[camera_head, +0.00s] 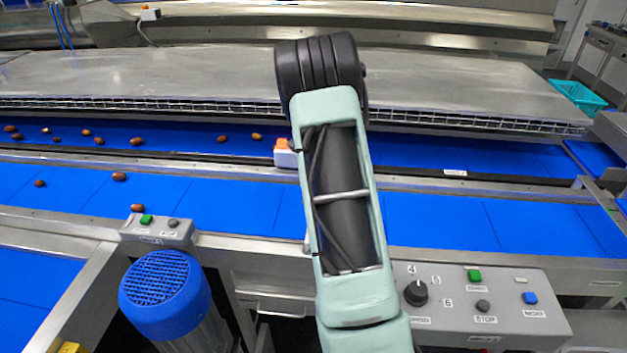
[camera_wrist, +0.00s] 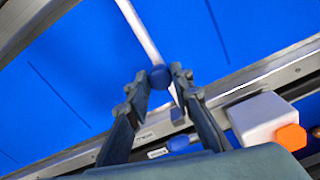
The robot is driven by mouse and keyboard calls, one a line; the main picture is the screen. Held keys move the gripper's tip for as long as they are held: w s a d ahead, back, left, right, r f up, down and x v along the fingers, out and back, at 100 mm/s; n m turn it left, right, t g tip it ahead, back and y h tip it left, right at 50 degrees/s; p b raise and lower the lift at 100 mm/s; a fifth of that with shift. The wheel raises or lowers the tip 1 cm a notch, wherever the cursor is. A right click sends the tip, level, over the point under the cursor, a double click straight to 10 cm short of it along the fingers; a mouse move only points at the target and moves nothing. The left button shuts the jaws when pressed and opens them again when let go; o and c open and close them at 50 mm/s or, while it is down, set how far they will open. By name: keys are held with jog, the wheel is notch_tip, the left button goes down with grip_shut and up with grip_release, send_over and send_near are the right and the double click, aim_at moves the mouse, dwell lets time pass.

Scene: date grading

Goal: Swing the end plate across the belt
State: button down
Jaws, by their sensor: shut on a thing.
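In the wrist view, the end plate shows as a thin pale bar (camera_wrist: 137,27) that runs from the top edge over the blue belt (camera_wrist: 75,85) to my fingers. A round blue knob (camera_wrist: 160,77) sits on it, between the fingertips. My gripper (camera_wrist: 158,83) is shut on this knob. In the head view my arm hides the gripper, the knob and most or all of the plate. The near blue belt (camera_head: 440,222) passes behind my arm there.
A white box with an orange button (camera_wrist: 262,120) stands close right of my fingers. Several dates (camera_head: 119,176) lie on the belts at the left. A control panel (camera_head: 520,315) and a blue motor (camera_head: 165,295) stand in front. The near belt's right part is clear.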

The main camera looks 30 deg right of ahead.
jog(key=shift+s+d, duration=0.1)
jog(key=shift+d, duration=0.05)
jog(key=c, duration=1.7)
grip_release()
notch_tip(320, 180, up, 12)
jog(key=shift+r, duration=0.1)
